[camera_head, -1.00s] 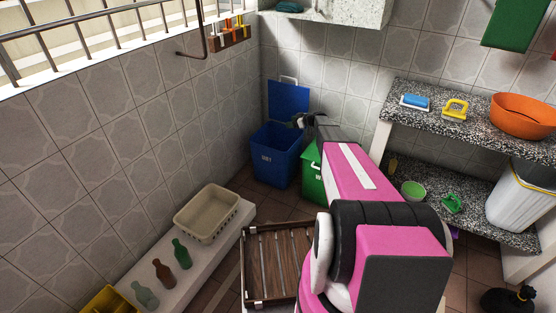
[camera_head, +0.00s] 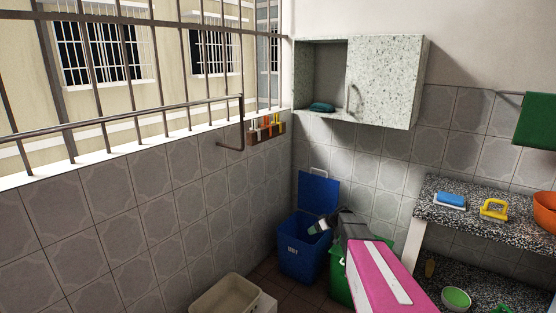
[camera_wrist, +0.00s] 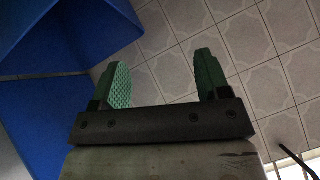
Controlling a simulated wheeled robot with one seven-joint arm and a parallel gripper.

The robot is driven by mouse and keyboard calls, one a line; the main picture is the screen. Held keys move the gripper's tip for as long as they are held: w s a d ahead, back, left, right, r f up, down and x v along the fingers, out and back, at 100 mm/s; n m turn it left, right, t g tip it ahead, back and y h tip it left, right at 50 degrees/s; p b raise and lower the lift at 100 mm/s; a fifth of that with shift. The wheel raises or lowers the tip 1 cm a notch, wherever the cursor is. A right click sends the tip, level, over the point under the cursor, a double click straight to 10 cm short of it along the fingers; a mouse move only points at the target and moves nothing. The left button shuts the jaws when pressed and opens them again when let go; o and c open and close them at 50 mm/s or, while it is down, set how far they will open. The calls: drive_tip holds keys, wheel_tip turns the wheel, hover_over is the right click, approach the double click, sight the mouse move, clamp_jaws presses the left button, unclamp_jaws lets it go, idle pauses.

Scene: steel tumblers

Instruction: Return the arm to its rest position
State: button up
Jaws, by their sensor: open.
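My pink and black arm (camera_head: 378,275) reaches forward from the bottom right in the head view. My gripper (camera_head: 318,227) is small there and overlaps the front right of the open blue bin (camera_head: 300,250) in the picture. I cannot tell its exact height over the bin. In the wrist view my gripper (camera_wrist: 164,80) is open. Its two green pads are wide apart with nothing between them, only tiled wall behind. Blue surfaces of the bin and lid (camera_wrist: 50,120) fill the left of that view.
A green bin (camera_head: 339,283) is partly hidden behind my arm. A speckled shelf unit (camera_head: 470,230) on the right holds a blue sponge (camera_head: 450,199), a yellow brush (camera_head: 493,209) and an orange basin (camera_head: 546,210). A wall cabinet (camera_head: 385,80) hangs above.

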drive_tip(key=s+r+m+g+h, duration=0.1)
drive_tip(key=s+r+m+h, duration=0.1)
drive_tip(key=s, duration=0.9)
drive_tip(key=s+r+m+g+h, duration=0.1)
drive_tip(key=s+r+m+h, duration=0.2)
drive_tip(key=s, duration=0.9)
drive_tip(key=s+r+m+g+h, duration=0.1)
drive_tip(key=s+r+m+h, duration=0.2)
drive_tip(key=s, duration=0.8)
drive_tip(key=shift+s+a+g, duration=0.2)
drive_tip(key=shift+a+g, duration=0.1)
drive_tip(key=shift+a, duration=0.1)
